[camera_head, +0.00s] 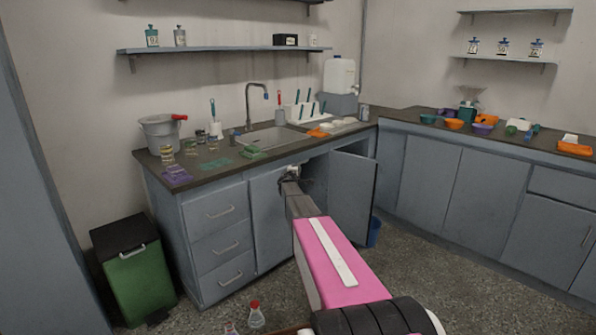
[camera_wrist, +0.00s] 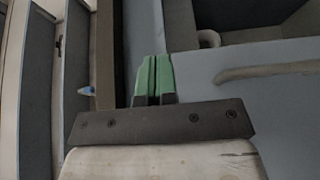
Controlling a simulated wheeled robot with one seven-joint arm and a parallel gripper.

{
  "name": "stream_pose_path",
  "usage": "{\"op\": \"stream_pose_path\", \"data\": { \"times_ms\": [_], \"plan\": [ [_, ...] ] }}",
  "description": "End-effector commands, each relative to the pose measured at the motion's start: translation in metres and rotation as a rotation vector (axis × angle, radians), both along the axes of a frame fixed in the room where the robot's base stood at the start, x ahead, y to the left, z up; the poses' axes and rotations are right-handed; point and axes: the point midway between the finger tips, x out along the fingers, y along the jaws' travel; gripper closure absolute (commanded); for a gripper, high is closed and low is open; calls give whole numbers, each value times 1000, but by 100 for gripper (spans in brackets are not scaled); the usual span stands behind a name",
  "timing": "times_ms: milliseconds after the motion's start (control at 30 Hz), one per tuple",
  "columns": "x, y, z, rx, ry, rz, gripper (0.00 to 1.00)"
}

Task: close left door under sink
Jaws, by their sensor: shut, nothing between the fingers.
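The left door (camera_head: 267,220) under the sink stands beside the drawer column in the head view. It looks nearly flush with the cabinet front, but my arm hides its right edge, so I cannot tell whether it is fully closed. In the wrist view, a blue-grey panel (camera_wrist: 292,115) with a long handle (camera_wrist: 262,71) fills the right side, probably this door. My gripper (camera_wrist: 154,62) has green fingertips, shut and empty, at the panel's edge; whether they touch it is unclear. In the head view it is near the door's top, below the counter.
The right door (camera_head: 352,197) under the sink stands open, with a dark opening beside it. The sink (camera_head: 270,139) is above. A green bin (camera_head: 137,285) stands left of the drawers (camera_head: 220,245). A small red-capped bottle (camera_head: 256,314) is low in front. Floor (camera_head: 440,285) to the right is clear.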

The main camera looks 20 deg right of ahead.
Motion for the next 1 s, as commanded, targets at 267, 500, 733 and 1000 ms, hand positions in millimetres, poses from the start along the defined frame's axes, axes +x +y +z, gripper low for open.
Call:
{"op": "stream_pose_path", "data": {
  "times_ms": [267,500,733,1000],
  "plan": [
    [-53,-22,0,1,1,-6,100],
    [-91,-40,0,1,1,-7,100],
    [-100,-45,0,4,-1,-9,100],
    [-146,-31,-8,141,-26,-109,100]
  ]
}}
